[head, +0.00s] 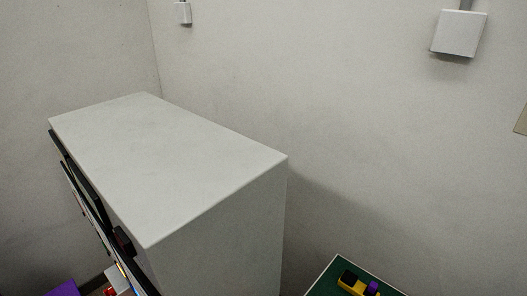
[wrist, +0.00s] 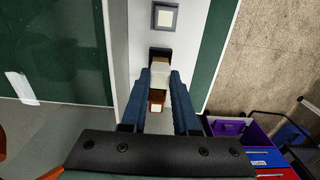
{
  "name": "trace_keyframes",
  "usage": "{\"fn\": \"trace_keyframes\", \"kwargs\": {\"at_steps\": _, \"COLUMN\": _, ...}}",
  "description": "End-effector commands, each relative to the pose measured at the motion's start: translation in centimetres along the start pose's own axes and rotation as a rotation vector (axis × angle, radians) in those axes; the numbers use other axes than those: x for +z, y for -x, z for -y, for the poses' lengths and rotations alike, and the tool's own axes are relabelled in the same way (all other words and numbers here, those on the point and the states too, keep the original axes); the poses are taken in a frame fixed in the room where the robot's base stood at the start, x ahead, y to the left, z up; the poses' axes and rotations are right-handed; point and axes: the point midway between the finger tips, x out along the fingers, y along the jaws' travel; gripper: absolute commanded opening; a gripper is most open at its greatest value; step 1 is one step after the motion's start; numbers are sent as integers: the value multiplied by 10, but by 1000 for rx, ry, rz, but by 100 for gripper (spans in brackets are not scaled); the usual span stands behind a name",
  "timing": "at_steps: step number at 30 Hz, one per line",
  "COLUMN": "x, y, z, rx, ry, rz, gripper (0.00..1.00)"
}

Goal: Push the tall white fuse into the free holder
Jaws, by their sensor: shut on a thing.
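My gripper (wrist: 161,76) shows in the wrist view with its two blue fingers closed around a pale white block, which looks like the tall white fuse (wrist: 160,74). A dark holder-like block (wrist: 160,52) lies just beyond the fingertips, at the fuse's upper end. I cannot tell whether the fuse touches it or sits in it. A brown part with a pale face (wrist: 156,106) shows between the fingers, nearer the palm. The head view shows neither my gripper nor the fuse.
A grey square frame with a cream centre (wrist: 165,18) is on the pale panel (wrist: 138,35). Green surfaces flank the panel. Purple (wrist: 235,130) and blue (wrist: 262,158) bins stand at lower right. In the head view, a large white cabinet (head: 165,165) fills the middle.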

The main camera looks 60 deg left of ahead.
Motion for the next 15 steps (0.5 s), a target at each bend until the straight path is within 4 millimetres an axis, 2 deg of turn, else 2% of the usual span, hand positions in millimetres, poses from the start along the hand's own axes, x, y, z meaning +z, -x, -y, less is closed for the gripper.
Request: {"fn": "trace_keyframes", "kwargs": {"at_steps": 15, "x": 0, "y": -14, "z": 0, "rx": 0, "ry": 0, "rz": 0, "gripper": 0}}
